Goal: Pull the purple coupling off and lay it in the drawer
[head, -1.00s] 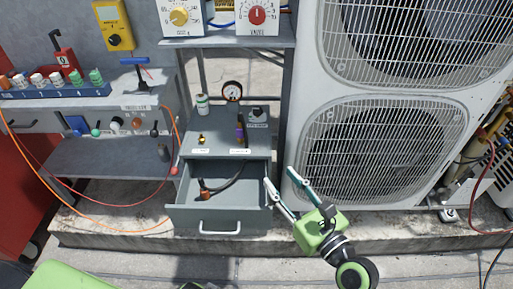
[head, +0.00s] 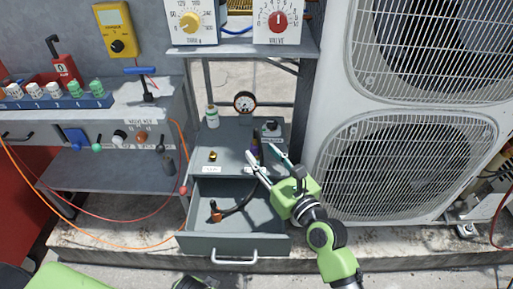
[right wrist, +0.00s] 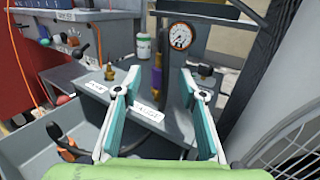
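The purple coupling (head: 255,152) stands upright on the grey cabinet top (head: 222,140), with a darker brown part above it. In the right wrist view the purple coupling (right wrist: 156,80) shows between my fingers, beyond them. My right gripper (head: 261,151) is open, its fingertips close to the coupling; the right wrist view shows the open, empty gripper (right wrist: 160,75) too. The drawer (head: 235,245) below is pulled open. A black hose with an orange-brown end (head: 216,212) lies in it. My left gripper is not in view.
A brass fitting (head: 212,156) stands left of the coupling. A white bottle (head: 212,116), a gauge (head: 245,102) and a small black-knobbed fitting (head: 270,129) stand behind. The large condenser (head: 330,110) borders the right side.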

